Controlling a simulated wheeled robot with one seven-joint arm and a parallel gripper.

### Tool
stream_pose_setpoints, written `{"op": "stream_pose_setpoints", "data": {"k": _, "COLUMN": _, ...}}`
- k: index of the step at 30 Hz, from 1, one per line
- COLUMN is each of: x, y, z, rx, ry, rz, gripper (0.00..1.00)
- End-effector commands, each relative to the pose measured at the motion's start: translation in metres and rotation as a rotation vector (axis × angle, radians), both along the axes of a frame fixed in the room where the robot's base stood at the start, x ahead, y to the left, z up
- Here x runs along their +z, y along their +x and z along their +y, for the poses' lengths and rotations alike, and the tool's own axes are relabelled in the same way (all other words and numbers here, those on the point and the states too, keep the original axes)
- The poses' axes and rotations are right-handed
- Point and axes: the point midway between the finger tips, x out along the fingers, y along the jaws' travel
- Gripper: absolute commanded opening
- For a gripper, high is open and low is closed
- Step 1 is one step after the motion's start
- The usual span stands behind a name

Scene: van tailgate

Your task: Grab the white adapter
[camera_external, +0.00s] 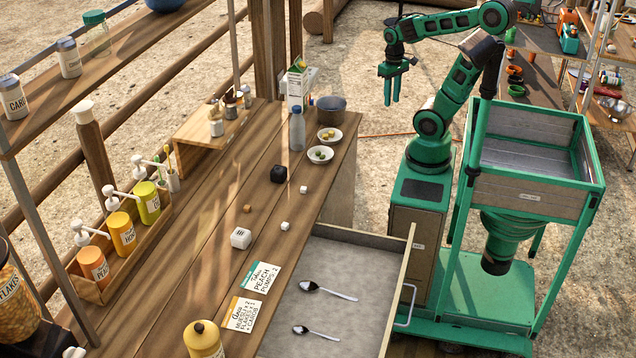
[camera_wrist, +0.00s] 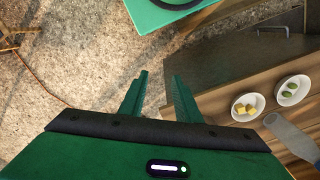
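The white adapter (camera_external: 241,238) looks like a white block with dark slots on its face. It sits on the wooden counter, left of the open drawer, in the external view. I do not see it in the wrist view. My gripper (camera_external: 391,101) hangs in the air with its fingers down, beyond the counter's right edge and far from the adapter. In the wrist view my gripper (camera_wrist: 162,75) is open, with nothing between its fingers.
Two smaller white cubes (camera_external: 285,225) (camera_external: 304,189), a brown cube (camera_external: 247,208) and a black block (camera_external: 278,173) lie near the adapter. Cards (camera_external: 262,277) lie in front. The open drawer (camera_external: 350,262) holds two spoons. A pump-bottle rack (camera_external: 128,246) stands left; a bottle (camera_external: 297,130) and bowls (camera_external: 320,154) stand behind.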

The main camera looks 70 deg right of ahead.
Motion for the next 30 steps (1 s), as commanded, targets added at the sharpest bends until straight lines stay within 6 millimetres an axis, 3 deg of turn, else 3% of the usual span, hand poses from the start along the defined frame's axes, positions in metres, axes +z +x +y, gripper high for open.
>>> {"op": "stream_pose_setpoints", "data": {"k": 1, "x": 0.0, "y": 0.0, "z": 0.0, "rx": 0.0, "ry": 0.0, "rz": 0.0, "gripper": 0.43}}
{"op": "stream_pose_setpoints", "data": {"k": 3, "x": 0.0, "y": 0.0, "z": 0.0, "rx": 0.0, "ry": 0.0, "rz": 0.0, "gripper": 0.59}}
{"op": "stream_pose_setpoints", "data": {"k": 11, "x": 0.0, "y": 0.0, "z": 0.0, "rx": 0.0, "ry": 0.0, "rz": 0.0, "gripper": 0.59}}
{"op": "stream_pose_setpoints", "data": {"k": 14, "x": 0.013, "y": -0.012, "z": 0.0, "rx": 0.0, "ry": -0.001, "rz": -0.017, "gripper": 0.59}}
{"op": "stream_pose_setpoints", "data": {"k": 24, "x": 0.109, "y": -0.011, "z": 0.0, "rx": -0.002, "ry": -0.003, "rz": -0.019, "gripper": 0.59}}
{"op": "stream_pose_setpoints", "data": {"k": 30, "x": 0.155, "y": -0.011, "z": 0.0, "rx": -0.004, "ry": -0.002, "rz": -0.016, "gripper": 0.59}}
